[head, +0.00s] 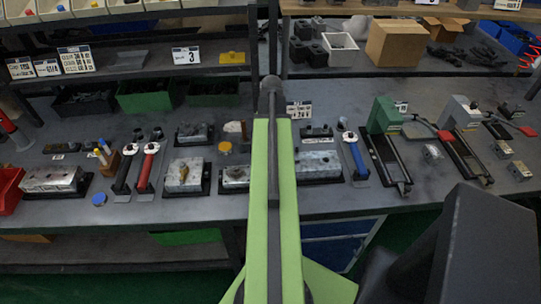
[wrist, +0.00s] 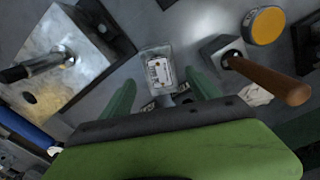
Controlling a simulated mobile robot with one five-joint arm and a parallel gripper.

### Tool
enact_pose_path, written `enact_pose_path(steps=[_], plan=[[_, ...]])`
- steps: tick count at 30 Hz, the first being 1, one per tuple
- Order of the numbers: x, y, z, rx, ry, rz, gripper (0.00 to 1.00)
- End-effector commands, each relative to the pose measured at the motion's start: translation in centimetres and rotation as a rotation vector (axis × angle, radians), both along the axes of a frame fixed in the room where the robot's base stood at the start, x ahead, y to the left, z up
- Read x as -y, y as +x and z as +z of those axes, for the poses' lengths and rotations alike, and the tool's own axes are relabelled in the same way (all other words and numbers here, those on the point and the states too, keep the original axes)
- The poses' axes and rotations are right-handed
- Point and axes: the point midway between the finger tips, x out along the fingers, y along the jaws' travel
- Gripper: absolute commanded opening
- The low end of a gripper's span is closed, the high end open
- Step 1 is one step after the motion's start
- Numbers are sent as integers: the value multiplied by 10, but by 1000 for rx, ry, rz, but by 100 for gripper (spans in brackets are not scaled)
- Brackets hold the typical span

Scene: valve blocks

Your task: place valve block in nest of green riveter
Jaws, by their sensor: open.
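The green riveter (head: 384,116) stands at the right of the bench on a dark base with rails; its nest is too small to make out. Small metallic blocks that look like valve blocks lie right of it: one between the riveters (head: 432,152), others at the far right (head: 503,149), (head: 519,171). In the wrist view, a small pale metal block (wrist: 157,68) with a marked face lies just beyond and between the fingertips. My gripper (wrist: 160,82) is open, with a green finger on each side and nothing held. My arm hides the gripper in the head view.
A grey riveter (head: 460,112) with a red handle stands right of the green one. In the wrist view, a brown-handled tool (wrist: 270,80) and yellow disc (wrist: 264,25) are close right.

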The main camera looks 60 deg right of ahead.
Motion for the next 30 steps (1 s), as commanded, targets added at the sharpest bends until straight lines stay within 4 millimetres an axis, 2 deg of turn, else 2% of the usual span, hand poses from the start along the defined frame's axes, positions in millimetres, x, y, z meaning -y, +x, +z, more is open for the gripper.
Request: enact_pose_path(steps=[1, 6, 14, 30], plan=[[-2, 0, -17, 0, 0, 1, 71], [-4, 1, -42, 0, 0, 0, 71], [-4, 1, -39, 0, 0, 1, 70], [-5, 2, -39, 0, 0, 2, 0]])
